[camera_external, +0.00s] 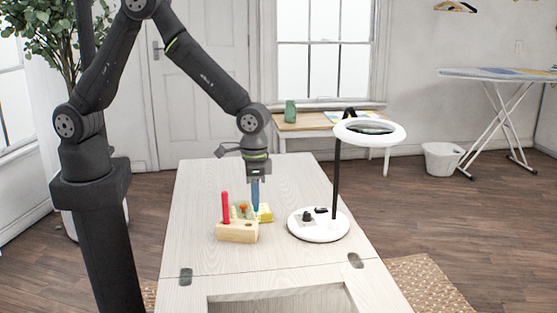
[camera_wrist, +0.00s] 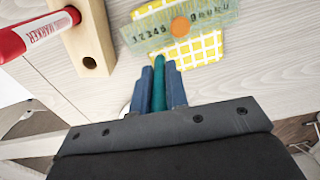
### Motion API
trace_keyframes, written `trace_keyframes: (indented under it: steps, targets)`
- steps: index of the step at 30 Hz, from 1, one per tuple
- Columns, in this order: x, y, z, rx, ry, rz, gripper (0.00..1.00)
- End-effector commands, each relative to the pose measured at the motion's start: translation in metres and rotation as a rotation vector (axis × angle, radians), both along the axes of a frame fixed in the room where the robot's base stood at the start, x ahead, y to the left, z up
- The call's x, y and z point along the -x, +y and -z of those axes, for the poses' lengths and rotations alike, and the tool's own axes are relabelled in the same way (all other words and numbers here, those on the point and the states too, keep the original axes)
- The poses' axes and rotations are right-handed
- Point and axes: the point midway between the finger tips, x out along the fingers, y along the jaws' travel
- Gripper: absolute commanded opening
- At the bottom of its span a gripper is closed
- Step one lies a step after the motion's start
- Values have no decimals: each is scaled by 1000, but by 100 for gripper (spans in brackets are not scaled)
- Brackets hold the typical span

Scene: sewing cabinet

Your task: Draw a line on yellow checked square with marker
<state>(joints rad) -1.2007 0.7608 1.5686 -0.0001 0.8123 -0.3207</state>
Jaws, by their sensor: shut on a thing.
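The yellow checked square (camera_wrist: 208,46) lies on the pale wooden table and also shows in the external view (camera_external: 265,213). A translucent green ruler (camera_wrist: 150,32) with printed numbers lies across it, with an orange round thing (camera_wrist: 180,26) on top. My gripper (camera_wrist: 159,72), with blue fingers, is shut on a teal marker (camera_wrist: 159,90). The marker's end reaches the square's near edge in the wrist view; I cannot tell whether it touches. In the external view my gripper (camera_external: 255,206) points straight down just behind the wooden block.
A wooden block (camera_external: 237,233) with holes holds a red marker (camera_external: 225,207) upright, close on the left. A white ring lamp (camera_external: 318,226) stands on the right. The table's front has a recessed opening (camera_external: 280,302). The table behind my gripper is clear.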

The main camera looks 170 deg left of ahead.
Motion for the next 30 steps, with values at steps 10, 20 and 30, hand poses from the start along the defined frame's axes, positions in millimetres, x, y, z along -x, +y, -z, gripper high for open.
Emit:
trace_keyframes:
  steps: [10, 20, 30]
  targets:
    - [0, 0, 3, 0, 0, 0, 0]
    - [0, 0, 5, 1, 0, 0, 0]
    - [1, 0, 6, 0, 0, 0, 0]
